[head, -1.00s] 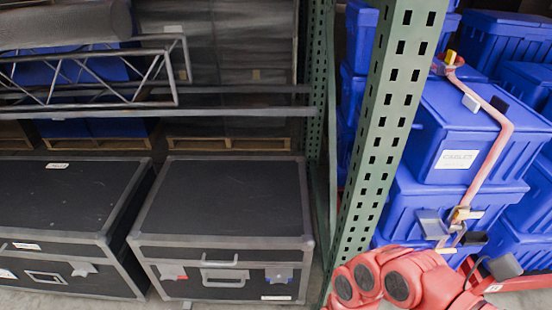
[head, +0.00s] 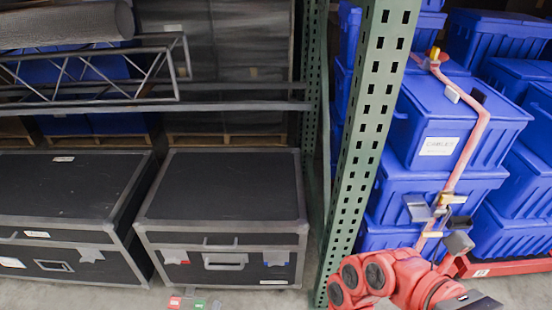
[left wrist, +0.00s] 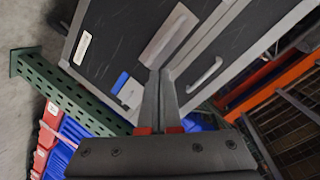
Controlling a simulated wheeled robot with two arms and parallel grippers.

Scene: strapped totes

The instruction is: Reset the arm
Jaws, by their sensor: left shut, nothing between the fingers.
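My left gripper (head: 188,302) shows only as a small red, grey and green piece at the bottom edge of the head view, in front of the black case on the right. In the left wrist view its two grey fingers (left wrist: 160,100) are together, with nothing between them, and the case front lies behind them. A red jointed arm of mine (head: 385,280) shows at the lower right of the head view, in front of the green upright's foot. I cannot make out my right gripper.
The totes stand on a red base (head: 500,267). Bare floor (head: 525,290) shows at the lower right.

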